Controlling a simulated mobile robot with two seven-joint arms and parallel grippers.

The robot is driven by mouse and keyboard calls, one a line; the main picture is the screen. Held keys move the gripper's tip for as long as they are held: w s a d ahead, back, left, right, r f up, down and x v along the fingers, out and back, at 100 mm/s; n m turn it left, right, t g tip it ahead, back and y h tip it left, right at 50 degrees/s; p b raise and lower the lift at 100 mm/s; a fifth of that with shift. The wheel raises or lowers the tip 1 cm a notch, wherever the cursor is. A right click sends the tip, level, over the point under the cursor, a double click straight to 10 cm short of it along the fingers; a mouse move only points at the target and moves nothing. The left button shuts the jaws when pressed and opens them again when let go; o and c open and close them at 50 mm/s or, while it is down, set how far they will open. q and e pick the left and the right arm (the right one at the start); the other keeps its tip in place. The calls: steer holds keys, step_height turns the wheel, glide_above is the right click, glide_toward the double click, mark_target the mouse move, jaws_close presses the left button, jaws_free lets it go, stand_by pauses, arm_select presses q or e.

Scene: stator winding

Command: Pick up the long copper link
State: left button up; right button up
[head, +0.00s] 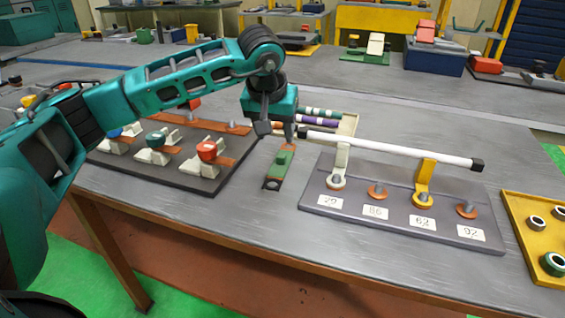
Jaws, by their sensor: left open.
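My left gripper (275,130) is open, pointing down over the table between the two terminal boards. Nothing shows between its fingers. Flat copper-coloured strips lie on the dark board at the left: one (218,127) runs along its back, and another (227,150) slants beside the red-capped post. I cannot tell for sure which is the long copper link. My right gripper is not in view.
A grey board (455,225) with numbered labels and studs stands right of the gripper. A long white bar (390,148) is above it, on a white and a yellow bracket. A yellow tray (520,210) is far right.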

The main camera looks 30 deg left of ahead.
mark_target(280, 157)
arm_select(q)
steer(key=x, duration=0.4)
steer(key=shift+w+f, duration=0.1)
steer(key=shift+f, duration=0.25)
steer(key=x, duration=0.5)
steer(key=shift+w+a+b, duration=0.15)
steer(key=shift+w+b, duration=0.05)
steer(key=shift+b, duration=0.1)
jaws_close()
